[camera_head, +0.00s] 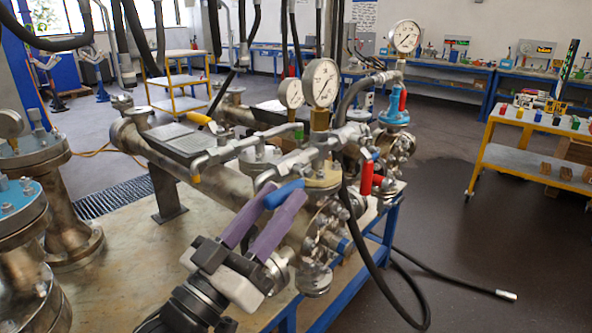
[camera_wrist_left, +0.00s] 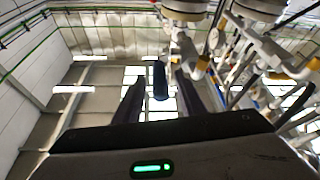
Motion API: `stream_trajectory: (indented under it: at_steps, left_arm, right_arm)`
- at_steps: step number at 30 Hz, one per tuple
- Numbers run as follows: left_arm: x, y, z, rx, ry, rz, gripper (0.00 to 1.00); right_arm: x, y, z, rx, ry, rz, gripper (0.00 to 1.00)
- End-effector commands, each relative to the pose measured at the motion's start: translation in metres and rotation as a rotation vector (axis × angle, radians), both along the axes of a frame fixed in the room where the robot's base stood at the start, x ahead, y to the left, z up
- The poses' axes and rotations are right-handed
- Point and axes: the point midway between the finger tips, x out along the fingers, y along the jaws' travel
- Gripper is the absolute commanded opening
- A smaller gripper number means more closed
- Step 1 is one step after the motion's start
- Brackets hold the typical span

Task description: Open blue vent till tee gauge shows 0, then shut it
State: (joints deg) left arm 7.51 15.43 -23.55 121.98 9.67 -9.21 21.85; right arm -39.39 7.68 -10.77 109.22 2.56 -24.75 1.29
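The blue vent handle (camera_head: 284,193) is a short lever below the gauges on the pipework. My left gripper (camera_head: 286,196) has purple fingers and is open, with one fingertip on each side of the handle. In the left wrist view the blue handle (camera_wrist_left: 160,80) stands between the dark fingers, with gaps on both sides. A large round gauge (camera_head: 321,82) sits on a brass stem above the handle; its needle reading is too small to tell. A smaller gauge (camera_head: 291,93) is just left of it. I cannot tell which is the tee gauge. My right gripper is not in view.
Red handles (camera_head: 366,178) and a third gauge (camera_head: 406,36) on a blue fitting are close on the right. A black hose (camera_head: 385,275) loops down to the floor. Flanged vessels (camera_head: 65,195) stand at left. A yellow cart (camera_head: 530,160) is at far right.

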Motion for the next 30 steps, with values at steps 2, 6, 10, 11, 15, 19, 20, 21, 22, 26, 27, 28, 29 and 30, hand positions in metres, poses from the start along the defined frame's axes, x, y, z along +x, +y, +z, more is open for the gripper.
stream_trajectory:
  at_steps: [2,6,10,11,15,19,20,21,22,26,27,28,29,30]
  left_arm:
    - [0.013,-0.008,0.01,-0.001,-0.003,0.0,0.37]
    - [0.03,-0.019,0.017,0.0,-0.002,0.001,0.37]
    - [0.041,-0.025,0.02,0.001,0.0,0.001,0.37]
    - [0.042,-0.026,0.021,0.001,0.0,0.001,0.37]
    - [0.045,-0.028,0.021,0.0,0.001,0.001,0.37]
    - [0.045,-0.028,0.021,0.001,0.001,0.001,0.37]
    - [0.045,-0.028,0.021,0.001,0.001,0.001,0.37]
    - [0.045,-0.028,0.021,0.001,0.001,0.001,0.37]
    - [0.045,-0.028,0.021,0.001,0.001,0.001,0.32]
    - [0.045,-0.028,0.021,0.0,0.001,0.001,0.1]
    - [0.045,-0.028,0.021,0.001,0.001,0.0,0.03]
    - [0.044,-0.028,0.021,0.001,0.001,0.0,0.0]
    - [0.044,-0.028,0.021,0.001,0.001,0.0,0.0]
    - [0.044,-0.028,0.021,0.0,0.001,-0.001,0.0]
  right_arm:
    - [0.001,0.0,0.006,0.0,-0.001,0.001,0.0]
    - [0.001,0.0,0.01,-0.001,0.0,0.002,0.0]
    - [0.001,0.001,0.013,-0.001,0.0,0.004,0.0]
    - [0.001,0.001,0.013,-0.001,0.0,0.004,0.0]
    - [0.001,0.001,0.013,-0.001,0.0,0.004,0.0]
    - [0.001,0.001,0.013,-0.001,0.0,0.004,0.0]
    - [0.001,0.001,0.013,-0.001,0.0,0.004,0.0]
    - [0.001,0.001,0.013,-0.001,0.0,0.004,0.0]
    - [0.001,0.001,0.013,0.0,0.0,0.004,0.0]
    - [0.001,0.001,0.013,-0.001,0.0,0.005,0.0]
    - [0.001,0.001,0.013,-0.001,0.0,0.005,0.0]
    - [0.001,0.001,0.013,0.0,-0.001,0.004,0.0]
    - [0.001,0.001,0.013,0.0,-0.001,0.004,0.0]
    - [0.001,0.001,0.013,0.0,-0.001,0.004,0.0]
